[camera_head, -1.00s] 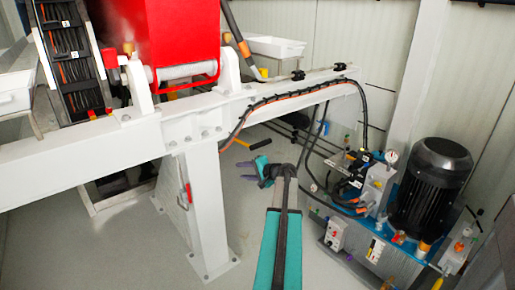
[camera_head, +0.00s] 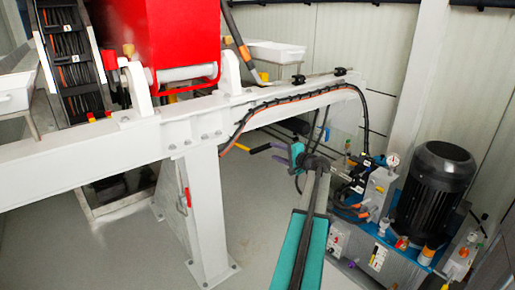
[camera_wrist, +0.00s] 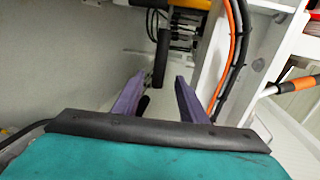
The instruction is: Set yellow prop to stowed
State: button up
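A yellow rod-like piece (camera_head: 259,148), which may be the yellow prop, shows under the white beam in the head view. Its far end is hidden or too small to make out. My gripper (camera_head: 279,153) is just right of it in the picture, below the beam, pointing left. In the wrist view the two purple fingers (camera_wrist: 157,97) are apart, with no object clearly held. A dark upright bar (camera_wrist: 161,58) shows beyond and between them. Yellow-orange parts (camera_wrist: 185,22) are at the top of that view. I cannot tell whether the bar belongs to the prop.
The white beam (camera_head: 90,140) and its post (camera_head: 208,215) stand left of my arm. An orange and black hose (camera_head: 285,101) runs along the beam. A hydraulic unit with a black motor (camera_head: 432,190) stands right. Grey floor (camera_head: 120,255) is clear at lower left.

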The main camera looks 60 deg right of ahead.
jog(key=x, duration=1.3)
jog(key=shift+w+d, duration=0.15)
jog(key=shift+w, duration=0.05)
jog(key=shift+c, duration=0.3)
grip_shut()
jog(key=shift+f, duration=0.1)
